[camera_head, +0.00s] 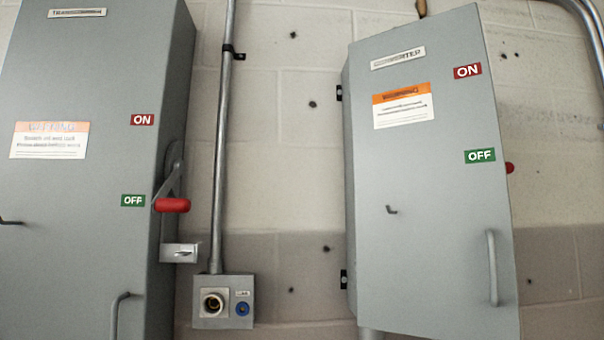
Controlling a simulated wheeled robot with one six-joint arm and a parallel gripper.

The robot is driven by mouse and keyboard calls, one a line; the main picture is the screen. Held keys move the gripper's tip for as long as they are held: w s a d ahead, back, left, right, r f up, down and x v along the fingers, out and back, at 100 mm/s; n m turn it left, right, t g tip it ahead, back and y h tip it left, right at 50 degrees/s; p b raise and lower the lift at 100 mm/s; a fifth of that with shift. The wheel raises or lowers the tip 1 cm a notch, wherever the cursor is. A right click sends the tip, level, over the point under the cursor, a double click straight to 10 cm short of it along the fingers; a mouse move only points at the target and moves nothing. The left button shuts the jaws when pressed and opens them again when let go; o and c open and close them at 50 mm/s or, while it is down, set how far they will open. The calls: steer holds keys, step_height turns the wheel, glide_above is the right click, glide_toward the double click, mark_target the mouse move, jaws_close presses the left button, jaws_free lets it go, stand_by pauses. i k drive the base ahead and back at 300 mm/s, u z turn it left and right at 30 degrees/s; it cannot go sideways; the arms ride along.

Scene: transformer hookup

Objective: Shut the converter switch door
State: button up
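A red knob tip (509,168) shows past the door's right edge. No gap or interior shows, so I cannot tell whether the door is ajar. My gripper is not in view.
Another grey switch box (90,190) stands at the left, its red-ended lever (172,205) jutting from its right side. Between the boxes are a vertical conduit (222,140) and a small socket box (223,310). Bare block wall (290,150) lies between the conduit and the converter box.

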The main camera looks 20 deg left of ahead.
mark_target(435, 258)
steer(key=u, duration=1.3)
steer(key=k, duration=1.6)
steer(key=z, duration=0.6)
steer(key=i, duration=1)
